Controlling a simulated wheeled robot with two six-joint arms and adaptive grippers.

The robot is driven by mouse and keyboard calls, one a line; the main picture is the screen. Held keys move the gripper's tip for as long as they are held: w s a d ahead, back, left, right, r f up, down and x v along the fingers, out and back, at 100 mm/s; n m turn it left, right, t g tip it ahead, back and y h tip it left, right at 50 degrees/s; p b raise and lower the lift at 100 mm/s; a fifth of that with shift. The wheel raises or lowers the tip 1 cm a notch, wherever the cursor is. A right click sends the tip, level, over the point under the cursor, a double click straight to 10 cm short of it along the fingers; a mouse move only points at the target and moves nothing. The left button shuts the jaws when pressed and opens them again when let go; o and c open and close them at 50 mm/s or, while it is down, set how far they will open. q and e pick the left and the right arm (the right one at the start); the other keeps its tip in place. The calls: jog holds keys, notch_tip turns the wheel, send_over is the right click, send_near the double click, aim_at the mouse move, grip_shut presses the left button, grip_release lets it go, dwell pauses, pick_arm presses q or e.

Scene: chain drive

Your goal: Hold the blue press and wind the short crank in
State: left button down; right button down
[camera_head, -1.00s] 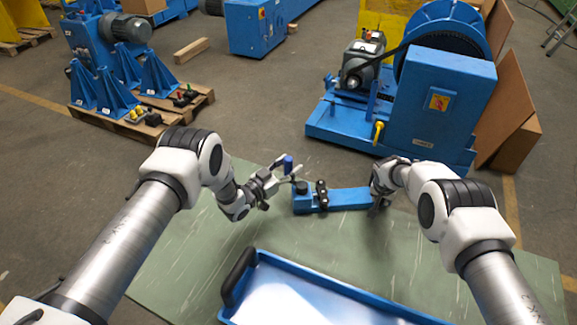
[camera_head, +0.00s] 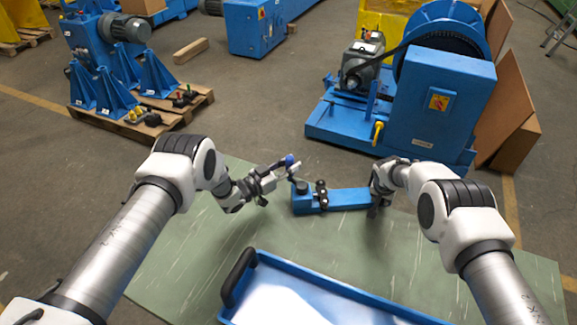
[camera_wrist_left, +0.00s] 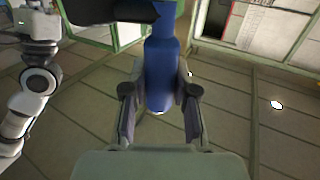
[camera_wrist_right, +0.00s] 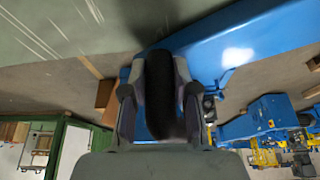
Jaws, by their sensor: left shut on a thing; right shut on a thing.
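The blue press (camera_head: 335,200) lies on the green mat, a long blue bar with black fittings and a dark round part at its left end. My right gripper (camera_head: 377,202) is at the right end of the press. In the right wrist view it is shut on a black grip (camera_wrist_right: 162,90) beside the blue body (camera_wrist_right: 240,45). My left gripper (camera_head: 284,174) is at the left end of the press, shut on the crank's blue handle (camera_head: 290,160). The handle stands between the fingers in the left wrist view (camera_wrist_left: 160,75). The crank's arm is mostly hidden.
The green mat (camera_head: 190,255) has free room around the press. A blue-rimmed tray (camera_head: 300,287) with a black handle lies in front. A large blue chain-drive machine (camera_head: 435,100) stands behind. A pallet with blue brackets (camera_head: 150,80) is at the back left.

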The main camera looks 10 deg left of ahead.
pick_arm(q)
jog(key=m+g+h, duration=0.1)
jog(key=g, duration=0.1)
jog(key=w+d+m+g+h, duration=0.1)
jog(key=m+h, duration=0.1)
jog(key=m+g+h, duration=0.1)
jog(key=g, duration=0.1)
jog(key=shift+w+d+m+g, duration=0.15)
jog(key=shift+w+m+g, duration=0.15)
jog(key=shift+h, duration=0.3)
jog(key=c, duration=0.9)
grip_release()
jog(key=v, duration=1.2)
